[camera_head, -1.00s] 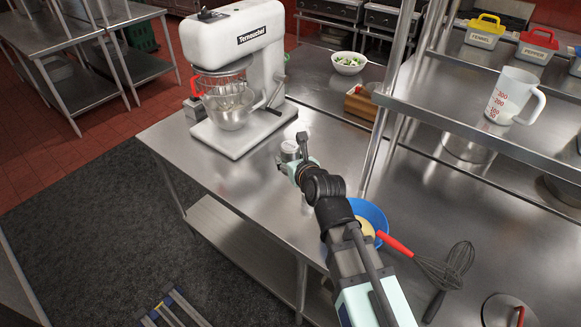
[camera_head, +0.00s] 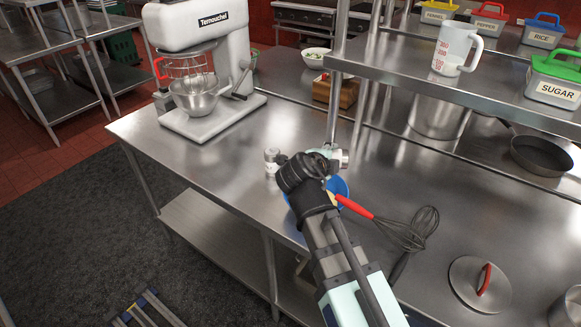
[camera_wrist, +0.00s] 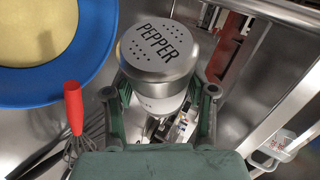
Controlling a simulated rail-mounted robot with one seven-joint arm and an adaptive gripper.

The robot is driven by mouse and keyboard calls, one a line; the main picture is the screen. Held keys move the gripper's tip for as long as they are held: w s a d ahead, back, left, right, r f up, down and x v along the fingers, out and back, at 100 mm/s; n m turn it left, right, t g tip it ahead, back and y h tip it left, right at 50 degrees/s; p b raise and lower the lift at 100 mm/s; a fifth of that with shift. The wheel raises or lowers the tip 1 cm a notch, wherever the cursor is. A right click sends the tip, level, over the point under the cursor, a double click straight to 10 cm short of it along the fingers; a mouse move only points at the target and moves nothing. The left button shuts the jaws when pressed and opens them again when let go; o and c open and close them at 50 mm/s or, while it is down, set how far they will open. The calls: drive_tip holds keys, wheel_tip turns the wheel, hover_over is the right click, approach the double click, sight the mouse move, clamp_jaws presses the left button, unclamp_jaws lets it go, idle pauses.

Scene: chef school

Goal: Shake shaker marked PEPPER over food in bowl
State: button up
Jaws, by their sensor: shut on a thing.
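The metal lid marked PEPPER (camera_wrist: 158,50) tops a shaker in the wrist view. My gripper (camera_wrist: 170,105) is shut on the shaker, with one green and dark finger on either side. The lid faces the wrist camera. The blue bowl (camera_wrist: 75,92) with smooth pale yellow food (camera_wrist: 35,30) lies to the left of the shaker, not under it in this view. In the head view the bowl (camera_head: 343,186) is partly hidden by my arm. My gripper (camera_head: 328,156) is at its back edge there, and the held shaker is not clearly visible.
A small pale container (camera_head: 271,160) stands left of the bowl. A red-handled whisk (camera_head: 408,232) lies to the right, near a lid (camera_head: 480,284). A shelf post (camera_head: 334,105) rises close behind my gripper. The stand mixer (camera_head: 205,75) is at the back left. The front-left counter is clear.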

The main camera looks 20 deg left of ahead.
drive_tip(key=shift+s+d+r+h, duration=0.1)
drive_tip(key=shift+d+r+h, duration=0.3)
drive_tip(key=shift+d+h, duration=0.3)
drive_tip(key=shift+d+n+t, duration=0.2)
drive_tip(key=shift+n+t, duration=0.1)
drive_tip(key=shift+n, duration=0.1)
drive_tip(key=shift+a+f, duration=0.15)
drive_tip(key=shift+f, duration=0.05)
drive_tip(key=shift+f+t+p, duration=0.3)
drive_tip(key=shift+f+p, duration=0.2)
drive_tip(key=shift+f, duration=1.15)
drive_tip(key=shift+r+b, duration=0.65)
drive_tip(key=shift+r, duration=0.85)
